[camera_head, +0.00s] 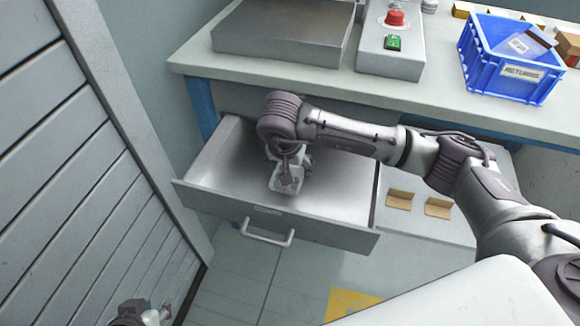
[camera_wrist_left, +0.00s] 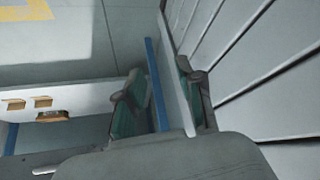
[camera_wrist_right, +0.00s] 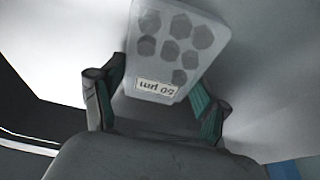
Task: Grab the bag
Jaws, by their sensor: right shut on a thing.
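In the head view the bag (camera_head: 284,183) shows in the open drawer (camera_head: 335,232), below my right gripper (camera_head: 290,160). My right gripper (camera_wrist_right: 153,88) is shut on the bag, with a finger on each side of its labelled end. My left gripper (camera_head: 145,316) is at the bottom left, far from the drawer and partly cut off. In the left wrist view my left gripper (camera_wrist_left: 165,95) is open and empty.
The bench (camera_head: 450,95) above the drawer carries a grey plate (camera_head: 285,30), a control box with a red button (camera_head: 395,18) and a blue "RETURNS" bin (camera_head: 510,75). Small cardboard pieces (camera_head: 400,199) lie right of the drawer. A slatted grey panel (camera_head: 60,180) stands at left.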

